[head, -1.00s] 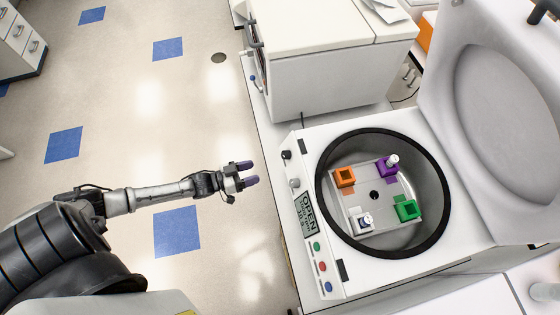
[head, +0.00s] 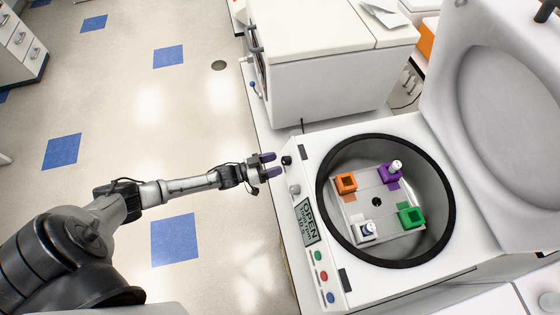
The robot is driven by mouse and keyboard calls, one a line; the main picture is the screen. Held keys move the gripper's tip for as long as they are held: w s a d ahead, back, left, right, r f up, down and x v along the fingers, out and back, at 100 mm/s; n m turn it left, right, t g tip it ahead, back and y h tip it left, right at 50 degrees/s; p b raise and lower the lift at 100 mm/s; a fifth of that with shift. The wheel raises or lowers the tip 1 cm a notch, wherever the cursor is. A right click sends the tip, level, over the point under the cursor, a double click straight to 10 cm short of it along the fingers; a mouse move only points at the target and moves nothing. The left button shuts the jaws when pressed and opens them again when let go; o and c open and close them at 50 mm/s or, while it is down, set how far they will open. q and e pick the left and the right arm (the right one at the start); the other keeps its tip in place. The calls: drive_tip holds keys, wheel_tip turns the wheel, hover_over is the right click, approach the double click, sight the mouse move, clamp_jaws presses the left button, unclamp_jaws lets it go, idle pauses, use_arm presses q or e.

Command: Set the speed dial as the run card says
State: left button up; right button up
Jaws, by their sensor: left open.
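The centrifuge (head: 308,152) stands on the right with its lid up. Its front panel carries a black knob (head: 287,160) and a grey knob (head: 295,189) below it. I cannot tell from their markings which one is the speed dial. A display (head: 307,222) reads OPEN with smaller lines that I cannot read surely. My left gripper (head: 275,164) is open and empty, its purple fingertips pointing at the panel close to the black knob. I cannot tell whether they touch it. My right gripper is not in view. No readable run card shows.
Green (head: 317,255), red (head: 324,276) and blue (head: 330,298) buttons sit below the display. The rotor bowl holds orange (head: 346,183), purple (head: 389,174), green (head: 411,217) and white (head: 366,230) holders. A white machine (head: 325,80) stands behind. The floor at left is clear.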

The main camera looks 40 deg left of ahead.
sight(286, 161)
use_arm(q)
drive_tip(key=shift+x, duration=1.3)
drive_tip(key=c, duration=0.9)
